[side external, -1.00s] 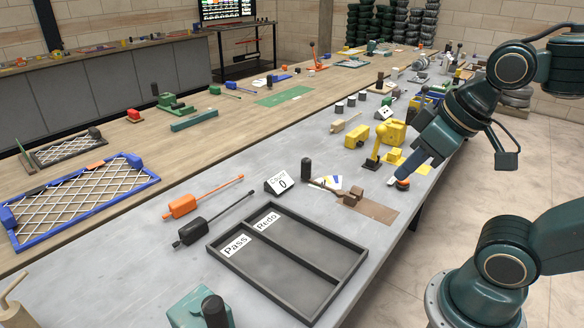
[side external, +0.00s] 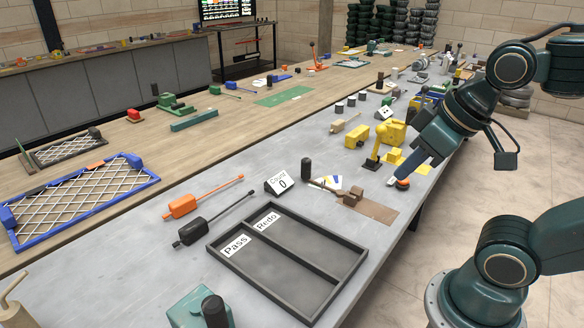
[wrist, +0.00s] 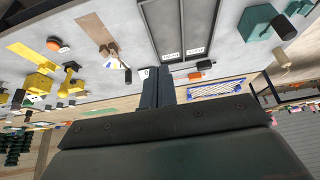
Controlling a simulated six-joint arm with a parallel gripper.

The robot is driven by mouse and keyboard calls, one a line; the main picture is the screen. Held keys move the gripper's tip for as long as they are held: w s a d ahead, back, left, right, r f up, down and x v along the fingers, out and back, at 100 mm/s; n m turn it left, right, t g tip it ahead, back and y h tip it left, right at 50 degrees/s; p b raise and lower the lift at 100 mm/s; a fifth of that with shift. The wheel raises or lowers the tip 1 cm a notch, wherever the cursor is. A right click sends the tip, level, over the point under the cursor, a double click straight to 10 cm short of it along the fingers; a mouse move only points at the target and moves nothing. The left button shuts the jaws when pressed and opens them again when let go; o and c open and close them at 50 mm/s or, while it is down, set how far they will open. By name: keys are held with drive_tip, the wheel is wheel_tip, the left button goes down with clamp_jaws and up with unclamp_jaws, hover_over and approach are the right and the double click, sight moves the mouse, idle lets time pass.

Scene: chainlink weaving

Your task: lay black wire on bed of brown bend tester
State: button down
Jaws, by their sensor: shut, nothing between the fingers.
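The brown bend tester (side external: 352,197) stands on the grey table, with a flat brown plate (side external: 378,212) at its right and a thin arm toward the dark post at its left. It also shows in the wrist view (wrist: 103,38). My gripper (side external: 404,175) is shut and empty, pointing down beyond the tester to its right, close above a round orange-and-black button (side external: 402,184). I cannot tell if they touch. Its shut fingers also show in the wrist view (wrist: 157,85). I cannot make out a separate black wire; a black-handled piece with a thin dark rod (side external: 205,225) lies left of the tray.
A dark tray (side external: 318,243) marked Pass and Redo lies in front of the tester. Yellow devices (side external: 392,134) crowd the space behind my gripper.

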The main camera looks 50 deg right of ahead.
drive_tip(key=c, duration=1)
unclamp_jaws()
